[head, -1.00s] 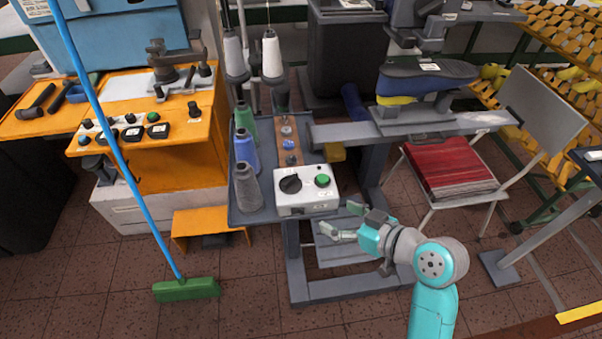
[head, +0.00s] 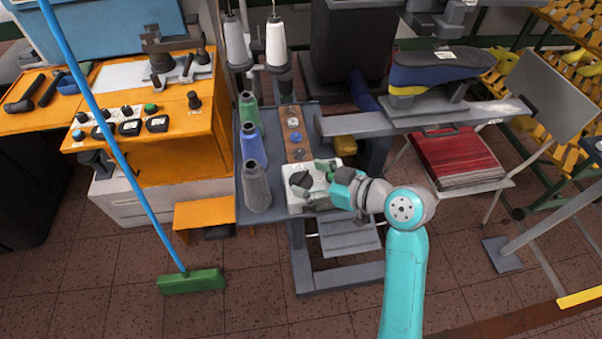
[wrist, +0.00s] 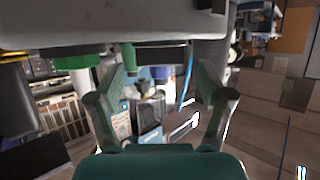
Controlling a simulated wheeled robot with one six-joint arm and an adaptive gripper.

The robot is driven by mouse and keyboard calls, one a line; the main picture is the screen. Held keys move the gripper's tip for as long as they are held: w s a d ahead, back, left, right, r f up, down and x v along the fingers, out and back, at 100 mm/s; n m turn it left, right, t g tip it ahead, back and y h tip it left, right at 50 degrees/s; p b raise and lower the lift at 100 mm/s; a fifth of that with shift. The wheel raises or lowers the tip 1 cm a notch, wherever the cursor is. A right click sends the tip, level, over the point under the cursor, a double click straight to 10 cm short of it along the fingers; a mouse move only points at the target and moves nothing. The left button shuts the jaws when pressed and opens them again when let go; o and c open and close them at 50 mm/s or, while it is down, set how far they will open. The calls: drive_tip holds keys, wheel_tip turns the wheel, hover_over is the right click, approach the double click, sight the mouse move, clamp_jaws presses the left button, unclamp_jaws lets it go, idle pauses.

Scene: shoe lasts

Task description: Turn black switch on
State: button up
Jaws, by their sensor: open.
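The black switch (head: 299,180) is a round dark knob on the top of a small white control box (head: 295,207) in the head view. My gripper (head: 317,180) is over the right part of this box, just right of the switch, with its fingers pointing left towards it. The fingers are apart and hold nothing. They hide much of the box top and the green button beside the switch. I cannot tell whether they touch the switch. In the wrist view the two fingers (wrist: 160,82) stand wide apart, and I cannot make out the switch clearly there.
Grey (head: 257,188), blue (head: 252,147) and green thread cones stand left of the box. A grey beam (head: 350,124) with a blue shoe last (head: 440,74) is behind my gripper to the right.

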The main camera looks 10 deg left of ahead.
sight(302, 177)
drive_tip(key=shift+x, duration=1.55)
drive_tip(key=c, duration=1.2)
drive_tip(key=shift+s+m+t+h, duration=0.1)
drive_tip(key=shift+m+t+h, duration=0.2)
drive_tip(key=shift+m, duration=0.1)
drive_tip(key=m+t+h, duration=0.2)
drive_tip(key=m+t, duration=0.1)
drive_tip(key=shift+a+h, duration=0.1)
drive_tip(key=shift+h, duration=0.2)
drive_tip(key=shift+m+t+h, duration=1.3)
drive_tip(key=shift+m+h, duration=1)
drive_tip(key=shift+m, duration=0.2)
drive_tip(key=shift+h, duration=0.3)
